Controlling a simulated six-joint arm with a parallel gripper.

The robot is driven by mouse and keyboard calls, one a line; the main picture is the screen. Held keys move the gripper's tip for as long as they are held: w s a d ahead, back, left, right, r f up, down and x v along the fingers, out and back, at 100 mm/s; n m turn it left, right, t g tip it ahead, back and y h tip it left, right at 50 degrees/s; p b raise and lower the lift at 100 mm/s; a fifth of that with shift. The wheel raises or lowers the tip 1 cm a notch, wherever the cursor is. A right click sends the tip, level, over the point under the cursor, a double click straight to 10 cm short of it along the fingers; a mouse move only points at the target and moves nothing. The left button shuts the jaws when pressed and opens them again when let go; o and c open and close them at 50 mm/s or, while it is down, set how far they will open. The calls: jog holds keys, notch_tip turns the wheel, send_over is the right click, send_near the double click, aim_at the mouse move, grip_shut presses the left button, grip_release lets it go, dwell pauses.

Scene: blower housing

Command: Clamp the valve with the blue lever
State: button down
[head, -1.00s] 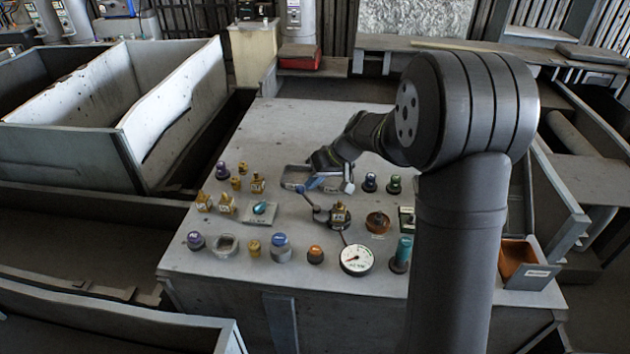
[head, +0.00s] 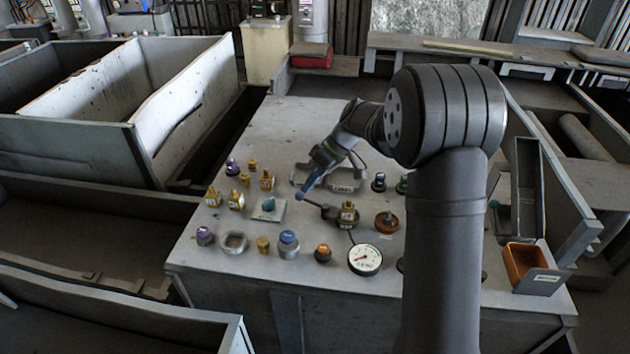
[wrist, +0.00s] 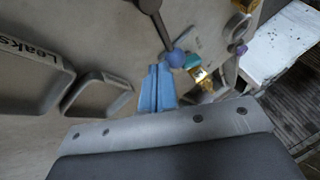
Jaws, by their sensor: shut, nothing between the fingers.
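A brass valve (head: 347,211) stands upright in a dark clamp fixture (head: 341,220) on the grey bench. The fixture's dark lever (head: 318,205) reaches out to the left; in the wrist view the lever (wrist: 156,20) ends in a blue ball (wrist: 175,58). My gripper (head: 305,189) has blue fingers, shut and empty, pointing down at the lever's ball end. In the wrist view the shut fingertips (wrist: 156,68) are just short of the ball; I cannot tell whether they touch it. The fingers hide part of the lever end in the head view.
Other brass valves (head: 236,200) stand to the left, near a teal knob on a plate (head: 268,205). A labelled tray (head: 345,187) lies behind the fixture; a tray reading "Leaks" (wrist: 32,78) shows in the wrist view. A gauge (head: 365,260) is in front. An orange bin (head: 524,262) sits right.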

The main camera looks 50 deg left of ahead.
jog(key=shift+s, duration=0.45)
dwell(0.3)
jog(key=w, duration=0.1)
jog(key=w+a, duration=0.1)
jog(key=w, duration=0.2)
jog(key=shift+a+r, duration=0.3)
jog(key=shift+r, duration=0.1)
jog(key=v, duration=0.9)
jog(key=shift+a+r, duration=0.15)
jog(key=shift+r, duration=0.3)
jog(key=shift+w, duration=0.15)
